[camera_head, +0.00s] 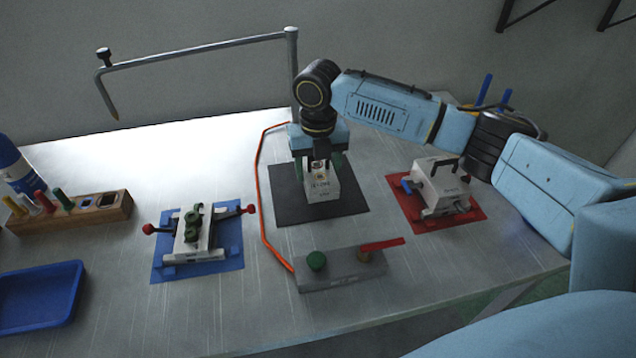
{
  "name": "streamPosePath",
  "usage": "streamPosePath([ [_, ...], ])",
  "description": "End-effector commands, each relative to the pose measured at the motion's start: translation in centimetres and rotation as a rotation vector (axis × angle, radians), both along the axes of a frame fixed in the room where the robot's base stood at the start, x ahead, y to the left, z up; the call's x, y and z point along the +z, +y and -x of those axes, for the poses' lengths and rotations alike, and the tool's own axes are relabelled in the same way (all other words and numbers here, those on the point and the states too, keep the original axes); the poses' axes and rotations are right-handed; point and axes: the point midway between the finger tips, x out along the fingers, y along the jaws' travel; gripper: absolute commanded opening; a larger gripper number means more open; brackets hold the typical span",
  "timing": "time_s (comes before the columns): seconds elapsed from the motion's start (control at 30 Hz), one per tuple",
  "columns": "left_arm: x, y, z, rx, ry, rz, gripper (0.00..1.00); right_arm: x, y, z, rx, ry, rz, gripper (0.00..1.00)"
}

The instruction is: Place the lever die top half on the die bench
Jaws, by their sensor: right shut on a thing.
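A light grey die block (322,188) with small dark lettering on its front is at the black mat (289,207) in the middle of the bench (240,310). I take it for the lever die top half. My right gripper (321,168) comes down from above and is shut on the block's upper part. The fingers and arm hide its back, and I cannot tell whether its underside touches the mat. My left gripper is not in view.
A die with red knobs (193,236) sits on a blue mat at left. Another die (438,187) sits on a red mat at right. A grey plate with green knob and red lever (341,270) lies in front. An orange cable (259,190) runs left of the black mat. A blue tray (40,298) is front left.

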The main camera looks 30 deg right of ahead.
Motion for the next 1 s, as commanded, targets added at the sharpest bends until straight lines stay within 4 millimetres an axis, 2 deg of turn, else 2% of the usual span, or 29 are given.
streamPosePath([
  [0.3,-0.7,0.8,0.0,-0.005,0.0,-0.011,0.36,-4.3,0.1,0.0,-0.001,-0.001,-0.002,0.13],
  [0.7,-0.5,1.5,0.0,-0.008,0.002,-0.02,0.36,-4.6,0.0,0.0,-0.001,-0.002,-0.001,0.13],
  [0.73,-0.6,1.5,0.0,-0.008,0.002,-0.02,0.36,-4.8,0.0,0.0,-0.001,0.001,0.0,0.64],
  [0.87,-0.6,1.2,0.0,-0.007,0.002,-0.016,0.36,-4.8,0.0,0.0,-0.001,0.001,0.0,0.81],
  [1.0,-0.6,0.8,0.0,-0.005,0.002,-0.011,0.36,-4.7,0.0,0.0,-0.001,0.001,0.0,0.82],
])
